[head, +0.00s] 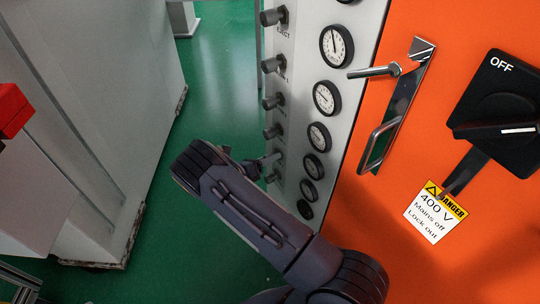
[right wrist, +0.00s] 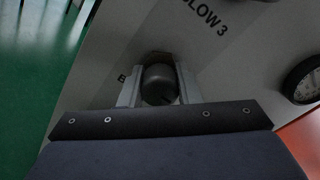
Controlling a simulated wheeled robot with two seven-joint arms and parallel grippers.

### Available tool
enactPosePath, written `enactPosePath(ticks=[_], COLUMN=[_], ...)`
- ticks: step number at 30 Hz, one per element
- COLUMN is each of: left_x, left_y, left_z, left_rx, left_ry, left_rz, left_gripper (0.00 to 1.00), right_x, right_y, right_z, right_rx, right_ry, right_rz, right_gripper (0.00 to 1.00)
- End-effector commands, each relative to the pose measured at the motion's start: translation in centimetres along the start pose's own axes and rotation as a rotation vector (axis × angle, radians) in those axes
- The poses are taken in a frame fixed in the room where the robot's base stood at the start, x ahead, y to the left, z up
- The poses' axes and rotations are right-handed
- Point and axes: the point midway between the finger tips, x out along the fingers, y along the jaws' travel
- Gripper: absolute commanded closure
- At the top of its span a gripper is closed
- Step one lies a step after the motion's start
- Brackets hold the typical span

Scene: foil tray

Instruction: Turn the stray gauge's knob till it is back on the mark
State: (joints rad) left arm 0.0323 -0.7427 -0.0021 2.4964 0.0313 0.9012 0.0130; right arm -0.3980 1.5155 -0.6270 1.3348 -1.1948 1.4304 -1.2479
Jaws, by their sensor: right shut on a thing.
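A pale panel (head: 290,150) carries a column of round black-rimmed gauges beside a column of dark knobs. My right gripper (head: 268,161) is at a lower knob. In the right wrist view, its two fingers stand on either side of a dark round knob (right wrist: 160,84) and are shut on it, below the label "BLOW 3". A gauge (right wrist: 304,80) is cut by that view's right edge. My left gripper is out of view.
Right of the panel is an orange cabinet face (head: 400,140) with a protruding metal handle (head: 385,140), a black OFF switch (head: 500,105) and a danger label (head: 436,211). A grey cabinet (head: 100,90) and a red box (head: 12,108) stand left. Green floor between is clear.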

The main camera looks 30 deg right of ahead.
Motion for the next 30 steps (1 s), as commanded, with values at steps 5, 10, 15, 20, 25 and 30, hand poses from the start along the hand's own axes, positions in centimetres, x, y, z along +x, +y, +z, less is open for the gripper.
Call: enactPosePath(ticks=[5,10,15,20,25,30], left_x=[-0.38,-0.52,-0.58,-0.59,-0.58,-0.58], left_y=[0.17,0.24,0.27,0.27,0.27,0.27], left_z=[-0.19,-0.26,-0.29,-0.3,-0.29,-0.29], left_rx=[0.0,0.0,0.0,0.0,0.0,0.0], left_ry=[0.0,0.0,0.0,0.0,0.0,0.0], left_rz=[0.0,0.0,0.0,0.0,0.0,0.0], left_gripper=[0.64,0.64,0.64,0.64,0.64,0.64], right_x=[-0.08,-0.09,-0.09,-0.1,-0.1,-0.11], right_y=[0.0,0.03,0.05,0.07,0.07,0.07], right_z=[0.03,-0.01,-0.04,-0.06,-0.07,-0.07], right_rx=[-0.104,-0.168,-0.201,-0.212,-0.212,-0.211], right_ry=[0.001,0.001,0.001,0.001,0.001,0.001], right_rz=[0.002,0.002,0.003,0.003,0.003,0.003], right_gripper=[0.93,0.93,0.93,0.93,0.93,0.65])
